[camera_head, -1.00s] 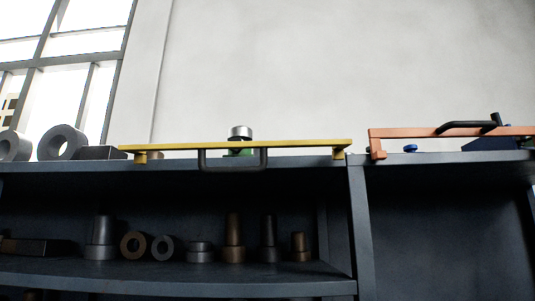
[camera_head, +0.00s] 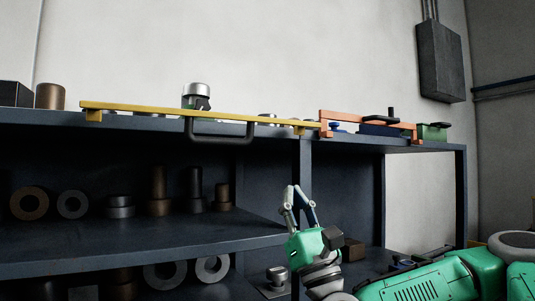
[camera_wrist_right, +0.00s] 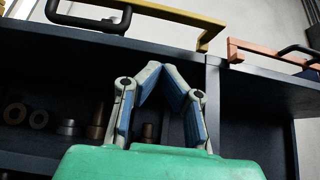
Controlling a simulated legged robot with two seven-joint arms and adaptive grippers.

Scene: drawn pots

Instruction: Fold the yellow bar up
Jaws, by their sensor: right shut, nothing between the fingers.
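The yellow bar (camera_head: 160,109) lies level along the front edge of the shelf top, with a dark U-shaped handle (camera_head: 222,140) hanging down in front of the shelf edge. In the right wrist view the yellow bar (camera_wrist_right: 165,12) crosses the top, with its handle (camera_wrist_right: 88,22) at the upper left. My right gripper (camera_head: 297,189) is shut and empty, pointing up, below and to the right of the handle and apart from it. It also shows in the right wrist view (camera_wrist_right: 154,68), its fingertips together. My left gripper is not in view.
An orange bar (camera_head: 345,119) with a black handle stands right of the yellow bar. A dark shelf unit (camera_head: 120,250) holds several metal rings and cylinders. A silver-topped part (camera_head: 196,90) sits behind the yellow bar. A grey wall box (camera_head: 440,60) hangs at the right.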

